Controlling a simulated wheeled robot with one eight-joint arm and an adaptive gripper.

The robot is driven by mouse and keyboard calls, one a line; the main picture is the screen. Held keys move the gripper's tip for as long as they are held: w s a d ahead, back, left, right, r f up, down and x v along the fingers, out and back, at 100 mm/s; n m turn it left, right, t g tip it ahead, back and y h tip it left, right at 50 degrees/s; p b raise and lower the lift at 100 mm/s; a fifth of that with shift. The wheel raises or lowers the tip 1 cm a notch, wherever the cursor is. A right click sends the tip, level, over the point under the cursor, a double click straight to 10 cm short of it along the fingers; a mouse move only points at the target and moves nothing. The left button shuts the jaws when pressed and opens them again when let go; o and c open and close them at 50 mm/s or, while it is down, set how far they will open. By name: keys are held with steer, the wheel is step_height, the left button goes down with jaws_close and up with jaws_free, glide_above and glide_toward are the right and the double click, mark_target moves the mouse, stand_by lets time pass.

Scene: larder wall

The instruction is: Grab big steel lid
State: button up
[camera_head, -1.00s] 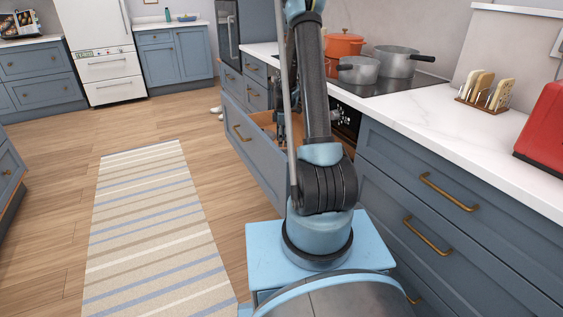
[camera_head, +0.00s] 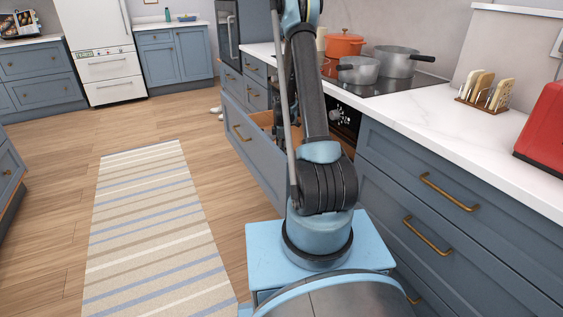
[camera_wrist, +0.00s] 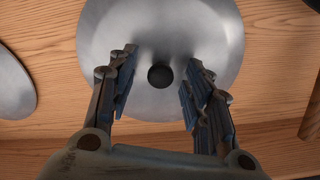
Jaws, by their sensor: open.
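The big steel lid (camera_wrist: 205,30) lies in the wooden drawer, a round grey disc with a dark round knob (camera_wrist: 160,77) at its middle. In the wrist view my gripper (camera_wrist: 158,75) is open above the lid, with one finger on each side of the knob. I see no contact between the fingers and the knob. In the head view the lid and my fingers are hidden behind my arm.
The drawer (camera_head: 258,150) is pulled out below the counter. A second grey disc (camera_wrist: 14,85) lies at the left in the drawer, and a dark object (camera_wrist: 311,118) is at the right. Grey pots (camera_head: 395,62) and an orange pot (camera_head: 343,45) stand on the hob.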

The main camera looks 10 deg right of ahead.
jaws_close()
steer(key=shift+r, duration=0.15)
